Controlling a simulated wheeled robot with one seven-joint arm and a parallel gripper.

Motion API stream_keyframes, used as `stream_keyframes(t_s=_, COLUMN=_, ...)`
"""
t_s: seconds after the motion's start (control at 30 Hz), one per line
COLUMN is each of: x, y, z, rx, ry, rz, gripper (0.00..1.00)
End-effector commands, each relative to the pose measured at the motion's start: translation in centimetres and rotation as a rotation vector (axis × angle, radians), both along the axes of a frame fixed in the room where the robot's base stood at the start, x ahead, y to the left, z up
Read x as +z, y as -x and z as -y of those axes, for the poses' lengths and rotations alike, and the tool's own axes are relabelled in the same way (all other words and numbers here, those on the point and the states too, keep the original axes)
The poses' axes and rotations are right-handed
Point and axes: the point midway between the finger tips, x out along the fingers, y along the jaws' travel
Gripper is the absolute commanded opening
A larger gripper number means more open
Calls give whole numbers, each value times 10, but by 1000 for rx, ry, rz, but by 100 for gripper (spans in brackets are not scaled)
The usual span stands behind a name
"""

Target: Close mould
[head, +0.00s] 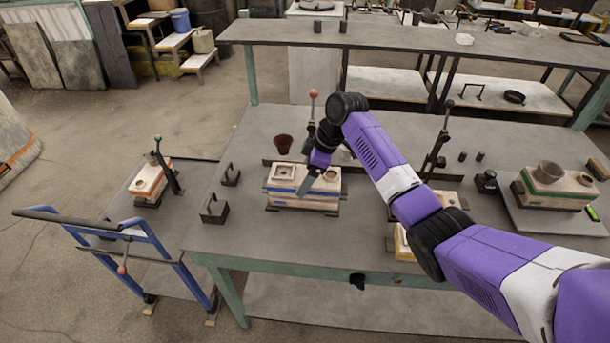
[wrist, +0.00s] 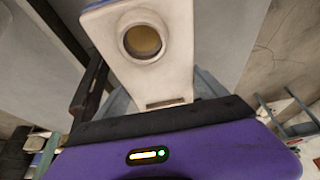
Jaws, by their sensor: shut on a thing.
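A pale block mould (head: 284,186) with a blue band sits on the table, left of centre in the head view. Its upper half has round openings on top and appears to rest flat on the lower half; I cannot tell if they meet fully. My gripper (head: 308,186) is at the right part of this upper half, with a finger down its front side. In the wrist view the pale upper half (wrist: 172,75), with one round hole, lies between my fingers (wrist: 162,95). My gripper is shut on it. The far finger is hidden in the head view.
A red-knobbed lever (head: 313,100) and a brown cup (head: 283,143) stand behind the mould. Black brackets (head: 214,208) stand to its left. A yellow-banded mould (head: 402,243) is partly behind my arm. A green-banded mould (head: 556,188) stands far right. A cart (head: 125,208) stands left.

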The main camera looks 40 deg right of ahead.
Motion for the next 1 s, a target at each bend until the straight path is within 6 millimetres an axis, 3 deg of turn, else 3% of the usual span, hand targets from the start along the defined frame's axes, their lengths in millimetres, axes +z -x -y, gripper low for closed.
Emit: stream_keyframes(t_s=1.0, x=-6, y=-1, z=0, rx=1, ry=0, rz=4, gripper=9)
